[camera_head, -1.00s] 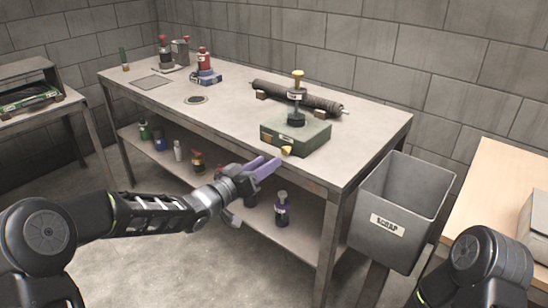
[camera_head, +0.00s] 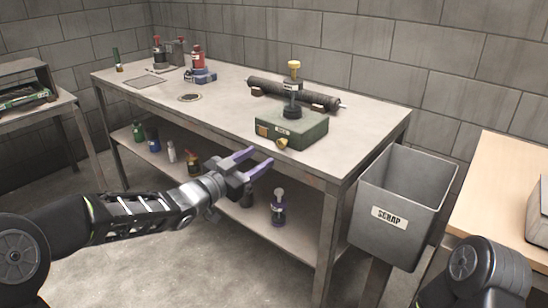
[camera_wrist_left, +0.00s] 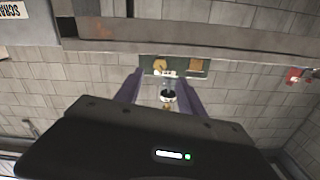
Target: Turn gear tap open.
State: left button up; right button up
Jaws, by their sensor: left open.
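A green box (camera_head: 291,130) stands near the front edge of the workbench. A small yellow tap (camera_head: 281,143) sticks out of its front side, and a black post with a yellow knob (camera_head: 294,65) rises from its top. My left gripper (camera_head: 260,157) is open and empty, with purple fingers, in front of the bench edge and short of the tap. In the left wrist view, which looks upside down, the green box (camera_wrist_left: 180,73) and the yellow tap (camera_wrist_left: 160,65) show beyond the spread fingers (camera_wrist_left: 166,77). My right gripper is out of view.
The workbench (camera_head: 225,110) has a lower shelf with several bottles, including a purple one (camera_head: 278,208). A dark mesh tube (camera_head: 290,92) lies behind the green box. A grey scrap bin (camera_head: 389,216) stands at the right of the bench.

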aim_at(280, 144)
pick_arm(q)
jog(key=shift+r, duration=0.1)
jog(key=x, duration=0.7)
jog(key=shift+w+d+b, duration=0.25)
jog(key=shift+w+b, duration=0.05)
jog(key=shift+b, duration=0.1)
grip_shut()
dwell(0.3)
